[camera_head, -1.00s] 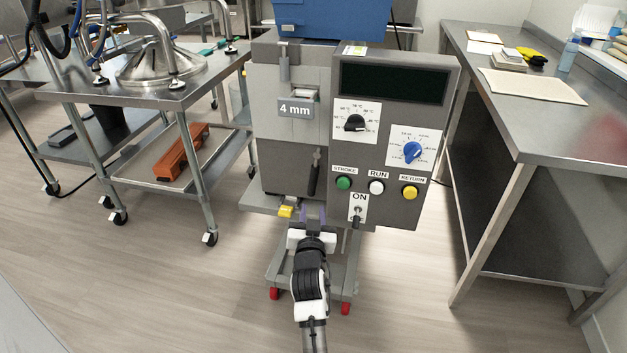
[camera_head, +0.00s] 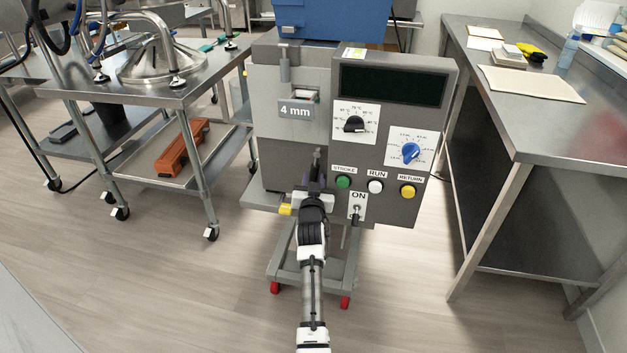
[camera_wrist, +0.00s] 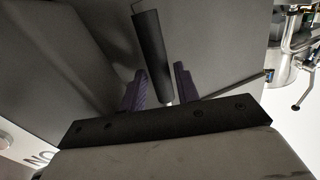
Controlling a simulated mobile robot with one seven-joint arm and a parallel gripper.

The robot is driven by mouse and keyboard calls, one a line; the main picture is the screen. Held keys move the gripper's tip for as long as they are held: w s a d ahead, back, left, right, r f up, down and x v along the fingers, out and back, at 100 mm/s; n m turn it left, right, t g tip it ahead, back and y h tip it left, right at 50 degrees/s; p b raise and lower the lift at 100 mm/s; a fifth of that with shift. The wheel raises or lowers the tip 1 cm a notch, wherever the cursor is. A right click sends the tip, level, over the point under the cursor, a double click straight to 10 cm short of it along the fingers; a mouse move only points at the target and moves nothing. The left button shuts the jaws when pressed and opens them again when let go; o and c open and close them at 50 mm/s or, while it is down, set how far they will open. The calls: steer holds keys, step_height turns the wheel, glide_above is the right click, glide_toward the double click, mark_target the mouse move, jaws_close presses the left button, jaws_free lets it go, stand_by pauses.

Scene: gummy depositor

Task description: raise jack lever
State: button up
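A lever with a black handle (camera_head: 316,161) is on the front of the grey depositor, below the 4 mm label. I take it as the jack lever. Its lower part is hidden by my gripper (camera_head: 314,186) in the head view. In the wrist view, the black handle (camera_wrist: 153,55) runs down between the two purple fingers of my gripper (camera_wrist: 160,86). The fingers are apart, with a visible gap on each side of the handle. Whether either finger touches it I cannot tell.
A yellow-tipped part (camera_head: 286,209) sticks out just left of my gripper. The control panel (camera_head: 386,130) with knobs, buttons and an ON switch (camera_head: 356,210) is to the right. Steel tables stand on the left (camera_head: 150,92) and right (camera_head: 545,120). The floor in front is clear.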

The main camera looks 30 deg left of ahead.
jaws_close()
